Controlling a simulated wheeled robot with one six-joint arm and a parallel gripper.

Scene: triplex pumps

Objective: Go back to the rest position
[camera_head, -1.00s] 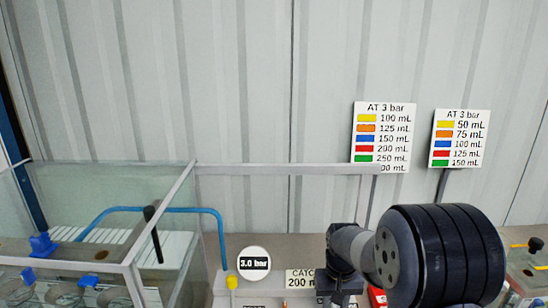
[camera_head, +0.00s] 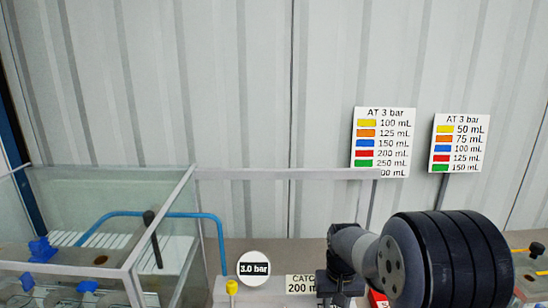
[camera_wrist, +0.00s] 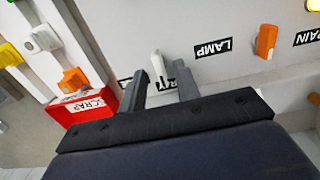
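My gripper (camera_wrist: 159,80) shows in the wrist view with its two dark fingers apart and nothing held between them. A white lever (camera_wrist: 157,65) on the grey panel shows between and just past the fingertips, and I see a gap on both sides of it. In the head view my arm is at the lower right, and my gripper cannot be made out there.
The wrist view shows an orange lever (camera_wrist: 266,40) by the panel's labels and a red SCRAP box (camera_wrist: 82,108). In the head view a clear-walled enclosure (camera_head: 110,210) stands at left, a 3.0 bar gauge (camera_head: 253,268) at bottom centre, and two charts (camera_head: 382,140) behind.

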